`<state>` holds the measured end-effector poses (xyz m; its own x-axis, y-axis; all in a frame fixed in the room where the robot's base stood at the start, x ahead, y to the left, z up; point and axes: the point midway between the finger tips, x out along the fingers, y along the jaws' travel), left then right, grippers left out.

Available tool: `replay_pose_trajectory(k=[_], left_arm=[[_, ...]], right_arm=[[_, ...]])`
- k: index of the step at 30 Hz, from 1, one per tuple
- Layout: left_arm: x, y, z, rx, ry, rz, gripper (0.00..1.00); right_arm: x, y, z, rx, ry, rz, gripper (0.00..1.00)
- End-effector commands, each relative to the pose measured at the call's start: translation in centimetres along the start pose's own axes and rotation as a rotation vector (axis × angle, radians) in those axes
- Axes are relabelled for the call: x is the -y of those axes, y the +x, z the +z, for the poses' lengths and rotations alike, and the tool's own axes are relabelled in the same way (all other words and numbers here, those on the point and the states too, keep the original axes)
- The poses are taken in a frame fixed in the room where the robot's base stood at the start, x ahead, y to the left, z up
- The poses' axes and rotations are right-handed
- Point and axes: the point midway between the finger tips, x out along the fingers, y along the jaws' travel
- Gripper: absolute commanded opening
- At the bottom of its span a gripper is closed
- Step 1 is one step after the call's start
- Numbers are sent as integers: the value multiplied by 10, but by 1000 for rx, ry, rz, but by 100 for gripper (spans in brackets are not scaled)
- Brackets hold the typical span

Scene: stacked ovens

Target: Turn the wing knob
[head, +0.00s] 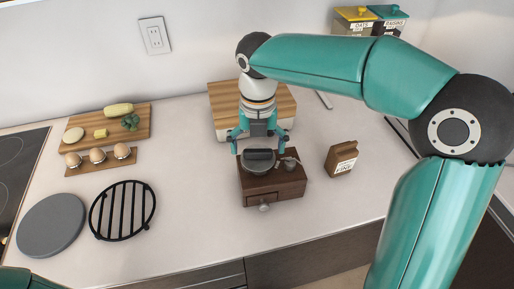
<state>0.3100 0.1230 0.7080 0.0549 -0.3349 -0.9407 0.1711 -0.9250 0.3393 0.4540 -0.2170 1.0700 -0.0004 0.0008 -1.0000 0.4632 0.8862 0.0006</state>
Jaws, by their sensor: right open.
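The wing knob (259,154) looks like a dark, flat bar on top of a round grey lid. The lid sits on a dark wooden box (285,189) like a coffee grinder, with a small round knob (264,208) on its front. My right gripper (258,147) points down over the wing knob. Its teal fingers are spread, one on each side of the knob, and it holds nothing. I cannot tell whether the fingers touch the knob. My left gripper is out of view; only a bit of teal shows at the bottom left corner.
A wooden board (284,105) lies behind the grinder. A brown packet (341,158) stands to its right. At left are a black round rack (122,210), a grey disc (50,225) and a food board (138,133). The counter between rack and grinder is clear.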

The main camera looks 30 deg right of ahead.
Motion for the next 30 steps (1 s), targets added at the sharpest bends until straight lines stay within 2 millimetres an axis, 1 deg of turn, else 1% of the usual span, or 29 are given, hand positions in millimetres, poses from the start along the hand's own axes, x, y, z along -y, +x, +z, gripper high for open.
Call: replay_pose_trajectory(k=[3,11,12,14,15,22,23,30], left_arm=[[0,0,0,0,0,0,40],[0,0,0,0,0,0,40],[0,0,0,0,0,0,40],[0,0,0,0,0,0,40],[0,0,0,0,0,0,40],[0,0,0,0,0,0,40],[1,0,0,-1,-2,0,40],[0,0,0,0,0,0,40]], right_arm=[[0,6,0,-1,0,-1,96],[0,7,0,0,1,0,96],[0,7,0,0,1,0,92],[0,7,0,0,1,-1,82],[0,6,0,0,1,-1,76],[1,6,0,0,1,0,38],[-4,6,-3,0,0,0,36],[0,6,0,-1,20,0,36]])
